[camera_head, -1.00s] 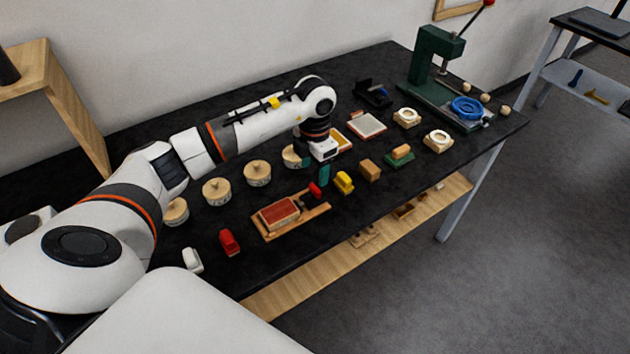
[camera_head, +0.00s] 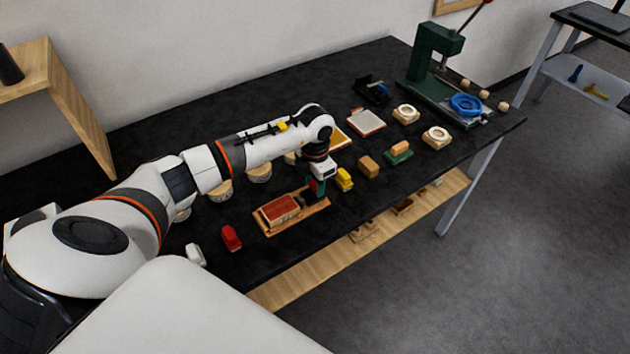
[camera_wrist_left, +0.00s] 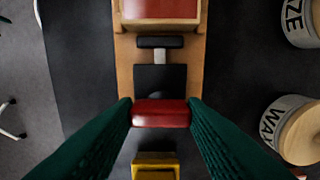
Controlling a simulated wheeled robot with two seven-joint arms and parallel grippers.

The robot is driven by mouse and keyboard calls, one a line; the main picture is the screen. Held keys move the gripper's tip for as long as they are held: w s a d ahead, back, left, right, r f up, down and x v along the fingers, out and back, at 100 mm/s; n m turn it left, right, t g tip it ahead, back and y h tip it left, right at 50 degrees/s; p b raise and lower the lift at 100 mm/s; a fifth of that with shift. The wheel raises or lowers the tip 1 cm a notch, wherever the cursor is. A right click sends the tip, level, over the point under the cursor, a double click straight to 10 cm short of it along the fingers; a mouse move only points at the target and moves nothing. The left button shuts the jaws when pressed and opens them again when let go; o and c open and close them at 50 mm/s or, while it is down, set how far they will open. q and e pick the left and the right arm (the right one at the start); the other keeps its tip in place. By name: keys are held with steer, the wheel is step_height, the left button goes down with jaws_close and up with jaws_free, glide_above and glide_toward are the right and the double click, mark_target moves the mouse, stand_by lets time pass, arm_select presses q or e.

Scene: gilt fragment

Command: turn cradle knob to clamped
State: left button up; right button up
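The cradle is a wooden base (camera_head: 300,220) carrying a red-topped block (camera_head: 279,208), near the front of the black table. In the left wrist view its base (camera_wrist_left: 125,65) runs down from the top, with a dark crossbar (camera_wrist_left: 160,42) and a black plate (camera_wrist_left: 160,80). The red knob (camera_wrist_left: 160,113) sits at its near end. My left gripper (camera_head: 317,188) is lowered at that end of the cradle. Its green fingers (camera_wrist_left: 160,104) stand apart, one on each side of the knob; I cannot tell whether they touch it. My right gripper is not in view.
A yellow piece (camera_head: 344,179) stands close beside the gripper. A tan block (camera_head: 368,166), a red piece (camera_head: 231,238) and a white piece (camera_head: 195,254) stand along the front. Round lidded jars, WAX (camera_wrist_left: 281,115) among them, stand behind. A green press (camera_head: 432,65) is at the far right.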

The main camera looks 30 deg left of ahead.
mark_target(315, 184)
arm_select(q)
steer(key=shift+n, duration=0.5)
steer(key=shift+c, duration=0.5)
steer(key=n+b, duration=0.1)
steer(key=n, duration=0.6)
steer(key=shift+b, duration=0.3)
steer(key=n, duration=0.9)
steer(key=shift+n, duration=0.4)
steer(key=shift+r, duration=0.1)
steer(key=o, duration=1)
step_height(315, 184, up, 12)
steer(key=b, duration=0.3)
